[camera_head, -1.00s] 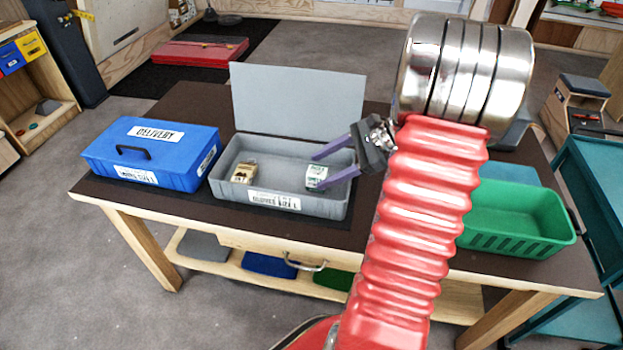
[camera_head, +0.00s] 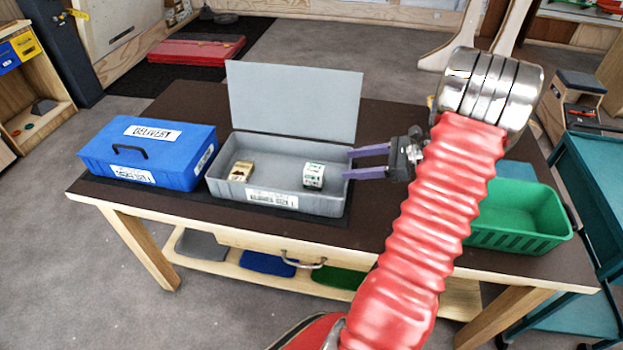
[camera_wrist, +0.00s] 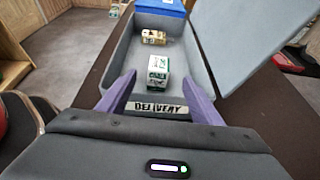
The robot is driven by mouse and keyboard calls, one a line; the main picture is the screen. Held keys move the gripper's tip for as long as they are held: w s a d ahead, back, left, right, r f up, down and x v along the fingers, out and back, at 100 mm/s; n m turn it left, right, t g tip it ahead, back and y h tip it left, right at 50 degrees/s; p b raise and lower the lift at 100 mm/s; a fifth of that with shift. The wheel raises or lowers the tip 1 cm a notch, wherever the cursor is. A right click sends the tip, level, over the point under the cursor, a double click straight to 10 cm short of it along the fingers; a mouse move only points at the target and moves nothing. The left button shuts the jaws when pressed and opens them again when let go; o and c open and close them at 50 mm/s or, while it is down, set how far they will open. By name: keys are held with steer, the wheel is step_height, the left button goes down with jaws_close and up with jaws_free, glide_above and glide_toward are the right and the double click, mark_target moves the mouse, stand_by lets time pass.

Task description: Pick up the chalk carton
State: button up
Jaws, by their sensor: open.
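A small white carton with green print (camera_head: 314,175), which looks like the chalk carton, stands in the right part of an open grey box (camera_head: 325,206). In the wrist view the carton (camera_wrist: 158,68) is ahead, roughly midway between my fingers. My gripper (camera_head: 346,164) has two purple fingers, spread apart and empty. They are to the right of the carton, around the box's right wall, pointing left and apart from it. A tan and brown small packet (camera_head: 242,171) lies in the box's left part; it also shows beyond the carton in the wrist view (camera_wrist: 153,37).
The grey box's lid (camera_head: 295,100) stands raised at the back. A closed blue box (camera_head: 150,152) labelled DELIVERY is on the left. A green bin (camera_head: 515,218) is at the table's right, partly behind my arm. The dark tabletop (camera_head: 335,235) is clear in front of the grey box.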

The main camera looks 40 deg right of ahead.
mark_target(315, 169)
steer(key=x, duration=0.7)
steer(key=shift+w+a+f, duration=0.15)
steer(key=shift+x, duration=2.6)
steer(key=shift+f, duration=0.15)
steer(key=shift+c, duration=0.3)
steer(key=c, duration=1.1)
step_height(315, 169, up, 10)
steer(key=shift+r, duration=0.1)
